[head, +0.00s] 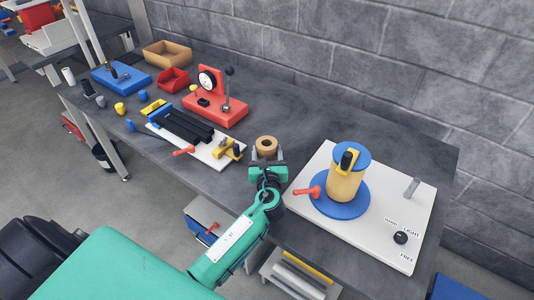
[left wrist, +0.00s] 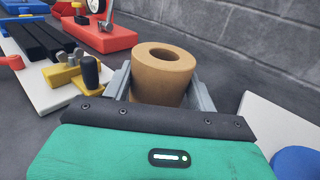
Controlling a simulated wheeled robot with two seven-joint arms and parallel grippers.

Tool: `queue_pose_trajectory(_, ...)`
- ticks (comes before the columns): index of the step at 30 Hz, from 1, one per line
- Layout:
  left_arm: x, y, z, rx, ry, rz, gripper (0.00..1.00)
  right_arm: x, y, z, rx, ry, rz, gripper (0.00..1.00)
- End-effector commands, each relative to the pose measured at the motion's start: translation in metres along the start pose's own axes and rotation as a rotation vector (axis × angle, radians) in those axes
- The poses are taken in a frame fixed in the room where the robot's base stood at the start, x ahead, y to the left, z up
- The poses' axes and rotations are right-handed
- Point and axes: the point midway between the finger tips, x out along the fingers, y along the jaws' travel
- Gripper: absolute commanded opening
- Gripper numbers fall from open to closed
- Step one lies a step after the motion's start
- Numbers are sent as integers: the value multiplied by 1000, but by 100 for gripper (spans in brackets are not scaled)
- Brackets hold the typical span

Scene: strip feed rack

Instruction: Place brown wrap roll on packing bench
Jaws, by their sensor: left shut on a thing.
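The brown wrap roll (head: 266,143) stands upright over the dark grey packing bench (head: 290,111), between the clamp board and the white panel. In the left wrist view the roll (left wrist: 164,75) shows its open core on top, with a grey finger on each side. My left gripper (head: 267,155) is shut on the roll. The roll's lower part is hidden behind the gripper, so I cannot tell whether it touches the bench. My right gripper is not in view.
A white panel (head: 398,246) with a blue turntable (head: 339,207) and a tan roll (head: 344,185) lies to the right. A white clamp board (head: 213,157) with black strips and a red gauge stand (head: 216,111) are to the left. The bench behind the roll is clear.

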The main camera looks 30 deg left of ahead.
Motion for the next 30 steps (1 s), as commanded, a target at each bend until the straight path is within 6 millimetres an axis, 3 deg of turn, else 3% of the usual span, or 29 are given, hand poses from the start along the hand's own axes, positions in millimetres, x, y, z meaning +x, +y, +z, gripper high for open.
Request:
queue_pose_trajectory(9, 0, 0, -3, 0, -1, 0, 29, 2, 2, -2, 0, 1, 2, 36)
queue_pose_trajectory(10, 0, 0, -2, 0, 0, 0, 64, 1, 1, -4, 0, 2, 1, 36)
queue_pose_trajectory(12, 0, 0, -2, 0, 0, 0, 78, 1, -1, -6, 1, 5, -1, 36)
queue_pose_trajectory(13, 0, 0, -2, 0, 0, 0, 80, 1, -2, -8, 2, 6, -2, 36)
queue_pose_trajectory(23, 0, 0, 3, 0, -1, 0, 80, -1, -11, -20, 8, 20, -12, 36)
queue_pose_trajectory(30, -40, 0, -2, 0, 2, -2, 80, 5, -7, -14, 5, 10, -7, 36)
